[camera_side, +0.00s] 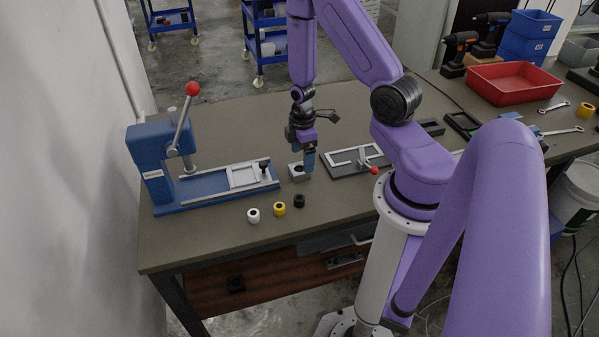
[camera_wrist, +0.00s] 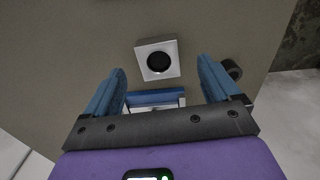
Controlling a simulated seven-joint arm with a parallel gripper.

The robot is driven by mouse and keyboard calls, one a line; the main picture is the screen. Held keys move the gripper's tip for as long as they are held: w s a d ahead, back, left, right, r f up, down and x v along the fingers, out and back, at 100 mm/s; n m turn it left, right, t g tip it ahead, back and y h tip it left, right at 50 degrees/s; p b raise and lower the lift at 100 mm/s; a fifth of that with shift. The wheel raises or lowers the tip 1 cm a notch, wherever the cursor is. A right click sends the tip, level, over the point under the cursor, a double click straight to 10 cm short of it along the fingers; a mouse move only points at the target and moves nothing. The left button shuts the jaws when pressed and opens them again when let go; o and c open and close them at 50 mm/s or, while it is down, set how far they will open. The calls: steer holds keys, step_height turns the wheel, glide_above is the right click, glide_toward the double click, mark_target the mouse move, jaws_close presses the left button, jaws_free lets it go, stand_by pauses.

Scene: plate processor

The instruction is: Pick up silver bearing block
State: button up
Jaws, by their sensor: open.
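The silver bearing block (camera_side: 296,173) stands on the table between the blue press and the dark clamp fixture. In the wrist view the block (camera_wrist: 157,76) shows a bright square face with a dark round hole. My gripper (camera_side: 306,168) points down close to the block, one blue finger partly covering its right side in the side view. In the wrist view my gripper (camera_wrist: 161,66) is open, and the block appears between and a little beyond the fingertips, with room on both sides. I see no finger touching it. The exact height gap is hard to tell.
The blue press (camera_side: 150,165) with a red-knobbed lever stands left. The clamp fixture (camera_side: 335,172) is close on the right. White (camera_side: 253,216), yellow (camera_side: 279,209) and black (camera_side: 299,201) rings lie in front. A red tray (camera_side: 513,82) is at far right.

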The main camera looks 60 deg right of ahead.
mark_target(301, 170)
steer(key=shift+w+f, duration=0.15)
steer(key=shift+f, duration=2.4)
steer(key=c, duration=1.2)
